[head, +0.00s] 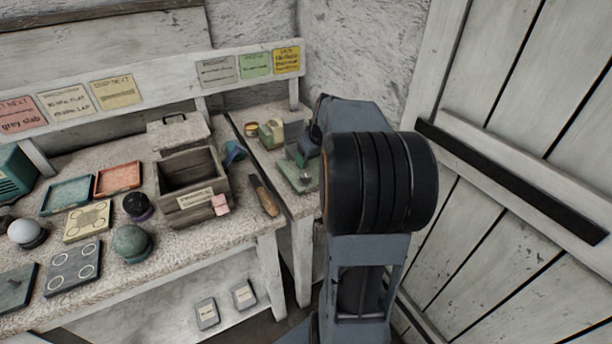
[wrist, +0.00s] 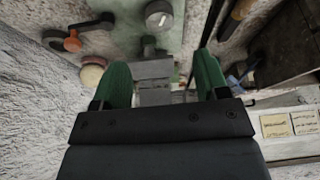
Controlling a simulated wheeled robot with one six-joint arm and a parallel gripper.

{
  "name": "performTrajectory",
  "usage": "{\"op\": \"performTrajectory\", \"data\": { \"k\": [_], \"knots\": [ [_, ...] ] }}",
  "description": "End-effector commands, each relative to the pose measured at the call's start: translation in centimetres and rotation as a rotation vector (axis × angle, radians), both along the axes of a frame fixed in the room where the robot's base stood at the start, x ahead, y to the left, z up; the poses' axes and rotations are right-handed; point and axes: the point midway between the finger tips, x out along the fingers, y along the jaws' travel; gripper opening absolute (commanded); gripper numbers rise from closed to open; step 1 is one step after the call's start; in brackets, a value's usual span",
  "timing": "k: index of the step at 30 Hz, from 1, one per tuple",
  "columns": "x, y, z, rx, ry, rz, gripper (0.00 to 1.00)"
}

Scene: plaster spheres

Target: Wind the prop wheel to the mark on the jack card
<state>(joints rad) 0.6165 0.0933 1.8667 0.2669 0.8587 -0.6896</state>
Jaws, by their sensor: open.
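My gripper (wrist: 160,62) is open, its two green fingers apart on either side of a grey block (wrist: 154,72) in the wrist view. I cannot tell whether they touch it. A green plate (wrist: 176,45) lies beyond, with a round grey knob (wrist: 158,14) near it. In the head view a green plate (head: 305,182) with a small pale round part shows beside my arm, which hides most of this corner. I cannot tell which part is the prop wheel. Grey, green (head: 254,65) and yellow (head: 286,60) cards hang on the rail above; their small text, and any mark, is unreadable.
A wooden box (head: 193,190) stands on the left bench beside a wooden-handled tool (head: 264,196). A yellow-topped round tin (head: 251,129) sits at the back of the right bench. Trays and balls fill the left bench. A plank door (head: 520,150) closes off the right.

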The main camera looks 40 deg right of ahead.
Motion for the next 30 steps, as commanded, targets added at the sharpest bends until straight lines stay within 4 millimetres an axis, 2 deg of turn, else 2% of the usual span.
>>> {"op": "performTrajectory", "data": {
  "k": [1,6,15,21,30],
  "knots": [
    [0.4,0.1,-1.2,0.003,0.005,0.001,0.68],
    [1.6,0.0,-4.2,0.002,0.005,0.002,0.68],
    [3.1,-0.1,-7.8,0.002,0.003,-0.001,0.68],
    [3.5,-0.2,-8.7,0.0,0.002,0.0,0.68],
    [3.6,-0.2,-8.8,-0.001,0.001,0.0,0.68]
  ]
}}
